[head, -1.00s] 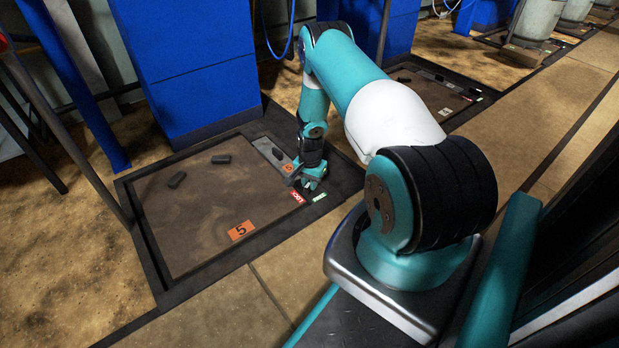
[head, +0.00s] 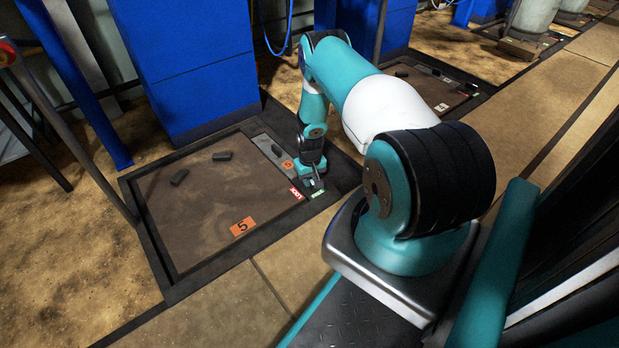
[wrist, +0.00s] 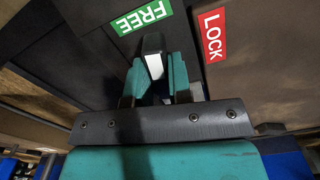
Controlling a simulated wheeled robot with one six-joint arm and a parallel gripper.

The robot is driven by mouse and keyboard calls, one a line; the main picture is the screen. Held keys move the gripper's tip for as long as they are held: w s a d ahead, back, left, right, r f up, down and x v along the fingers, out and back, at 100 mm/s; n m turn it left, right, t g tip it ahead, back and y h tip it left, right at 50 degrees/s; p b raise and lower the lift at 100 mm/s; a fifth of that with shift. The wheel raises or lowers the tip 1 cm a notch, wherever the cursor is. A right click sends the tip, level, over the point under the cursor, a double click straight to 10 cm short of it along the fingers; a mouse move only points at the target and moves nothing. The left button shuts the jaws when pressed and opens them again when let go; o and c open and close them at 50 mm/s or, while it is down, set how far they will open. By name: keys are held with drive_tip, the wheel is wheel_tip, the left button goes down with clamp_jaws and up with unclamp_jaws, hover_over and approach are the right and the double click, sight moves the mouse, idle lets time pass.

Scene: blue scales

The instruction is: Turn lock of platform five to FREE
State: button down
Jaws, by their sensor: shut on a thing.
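Platform five (head: 200,215) is a brown plate in a dark floor frame, marked with an orange 5 label (head: 242,227). At its right corner are the red LOCK label (head: 295,193) and the green FREE label (head: 318,194). My gripper (head: 316,183) is low over this corner. In the wrist view my gripper (wrist: 154,80) is shut on the dark lock handle (wrist: 153,44), which has a pale face. The handle's tip points at the FREE label (wrist: 143,17), near its lower edge. The LOCK label (wrist: 212,35) is apart to the right. The handle's base is hidden by the fingers.
A tall blue cabinet (head: 185,65) stands behind the platform. A blue post (head: 80,85) and dark rails stand at the left. Another platform (head: 435,88) lies farther back.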

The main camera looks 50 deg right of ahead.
drive_tip(key=shift+n, duration=1.2)
drive_tip(key=c, duration=1)
unclamp_jaws()
drive_tip(key=shift+c, duration=0.2)
drive_tip(key=shift+r+p, duration=0.15)
drive_tip(key=shift+p, duration=0.15)
wheel_tip(320, 180, up, 17)
drive_tip(key=p, duration=0.8)
drive_tip(key=shift+p, duration=0.4)
